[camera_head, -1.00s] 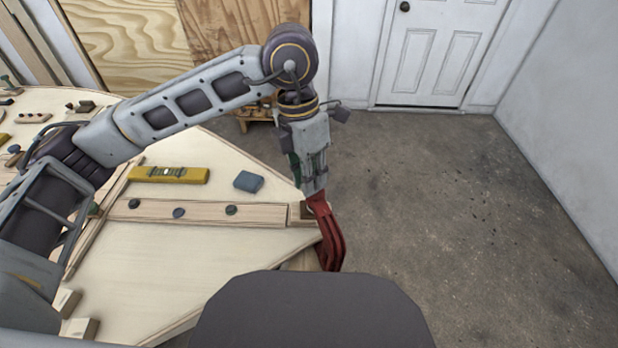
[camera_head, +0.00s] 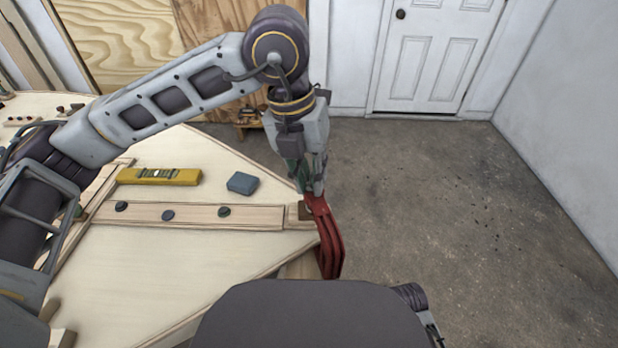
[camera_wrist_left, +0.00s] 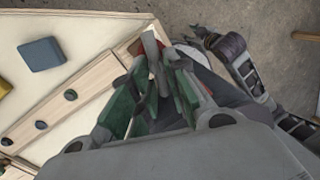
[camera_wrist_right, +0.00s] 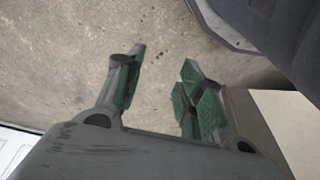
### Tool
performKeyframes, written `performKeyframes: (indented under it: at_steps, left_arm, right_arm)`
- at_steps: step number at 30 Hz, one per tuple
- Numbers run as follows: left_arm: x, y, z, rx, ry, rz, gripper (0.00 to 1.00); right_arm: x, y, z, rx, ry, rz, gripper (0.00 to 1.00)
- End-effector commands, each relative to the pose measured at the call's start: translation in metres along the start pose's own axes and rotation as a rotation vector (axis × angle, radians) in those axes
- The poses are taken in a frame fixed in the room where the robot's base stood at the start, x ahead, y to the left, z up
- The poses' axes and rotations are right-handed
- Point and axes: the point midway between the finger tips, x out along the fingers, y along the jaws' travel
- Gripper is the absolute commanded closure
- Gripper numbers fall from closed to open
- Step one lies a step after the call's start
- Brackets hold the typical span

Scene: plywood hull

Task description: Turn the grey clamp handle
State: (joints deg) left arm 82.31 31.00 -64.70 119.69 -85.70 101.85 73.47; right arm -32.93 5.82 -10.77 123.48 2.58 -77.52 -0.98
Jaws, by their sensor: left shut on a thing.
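The red clamp (camera_head: 328,240) sits at the right-hand corner of the plywood hull panel, at the end of a wooden strip. My left gripper (camera_head: 312,188) is above the clamp's upper end, pointing down. In the left wrist view its green-padded fingers (camera_wrist_left: 155,88) are shut around the grey clamp handle (camera_wrist_left: 152,46), whose end shows past them. The fingers hide the rest of the handle. My right gripper (camera_wrist_right: 162,68) is open and empty over the floor in the right wrist view.
A yellow level (camera_head: 160,176) and a blue block (camera_head: 242,183) lie on the plywood panel (camera_head: 150,265). The wooden strip (camera_head: 190,215) carries several dark knobs. Concrete floor (camera_head: 460,210) is clear to the right, up to a white door (camera_head: 435,55).

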Motion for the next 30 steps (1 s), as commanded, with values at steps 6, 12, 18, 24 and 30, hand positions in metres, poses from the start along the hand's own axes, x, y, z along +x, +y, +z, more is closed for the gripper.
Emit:
performKeyframes:
  at_steps: [6,12,18,24,30]
  left_arm:
    - [0.004,-0.002,-0.001,-0.154,-0.032,0.006,1.00]
    - [0.004,-0.004,-0.001,-0.286,-0.058,0.011,1.00]
    - [0.004,-0.006,0.000,-0.386,-0.077,0.015,1.00]
    - [0.003,-0.006,0.000,-0.441,-0.087,0.018,1.00]
    - [0.003,-0.006,0.000,-0.458,-0.090,0.019,1.00]
  right_arm:
    - [-0.012,-0.003,-0.006,-0.003,0.032,-0.007,0.62]
    - [-0.024,-0.006,-0.010,-0.005,0.056,-0.014,0.62]
    - [-0.033,-0.008,-0.013,-0.007,0.074,-0.018,0.62]
    - [-0.040,-0.009,-0.014,-0.008,0.085,-0.021,0.62]
    - [-0.041,-0.009,-0.015,-0.008,0.087,-0.022,0.62]
